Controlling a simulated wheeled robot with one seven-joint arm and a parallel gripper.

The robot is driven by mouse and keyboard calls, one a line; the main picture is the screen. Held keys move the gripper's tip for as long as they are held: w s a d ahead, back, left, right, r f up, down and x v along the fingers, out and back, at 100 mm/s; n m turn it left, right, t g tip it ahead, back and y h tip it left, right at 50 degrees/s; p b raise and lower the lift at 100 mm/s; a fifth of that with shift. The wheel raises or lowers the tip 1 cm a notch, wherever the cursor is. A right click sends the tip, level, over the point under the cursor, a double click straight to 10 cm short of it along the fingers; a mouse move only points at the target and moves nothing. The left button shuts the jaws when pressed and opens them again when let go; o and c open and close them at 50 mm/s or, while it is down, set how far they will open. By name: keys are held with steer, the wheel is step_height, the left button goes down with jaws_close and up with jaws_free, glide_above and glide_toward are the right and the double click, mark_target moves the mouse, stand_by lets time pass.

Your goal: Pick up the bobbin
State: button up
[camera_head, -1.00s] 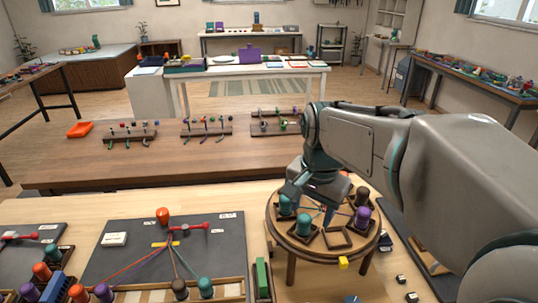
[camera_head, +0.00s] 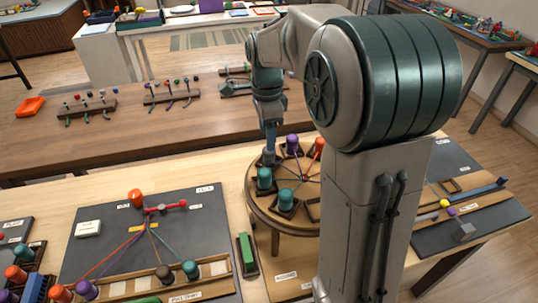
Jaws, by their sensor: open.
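A round wooden stand (camera_head: 262,213) carries several bobbins in square holders around its rim. A teal bobbin (camera_head: 264,180) is at its left and another teal bobbin (camera_head: 286,199) at its front. A purple bobbin (camera_head: 292,144) is at the back and an orange bobbin (camera_head: 319,146) at the back right. Coloured cords run from them toward the stand's middle. My gripper (camera_head: 269,157) points down at the stand's left rim, just behind the left teal bobbin. It is open; its fingertips are small, and whether they touch a bobbin cannot be told. My arm hides the stand's right side.
A dark board (camera_head: 110,222) at left holds fanned cords, an orange bobbin (camera_head: 136,197) and a front rack of bobbins. A green block (camera_head: 247,254) lies left of the stand's foot. Peg racks (camera_head: 88,107) stand on the brown table behind.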

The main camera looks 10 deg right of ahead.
mark_target(269, 156)
steer(key=f, duration=0.4)
steer(key=f+p, duration=0.1)
steer(key=f, duration=0.1)
steer(key=shift+w+d+f, duration=0.1)
steer(key=shift+d+f, duration=0.15)
steer(key=c, duration=1.1)
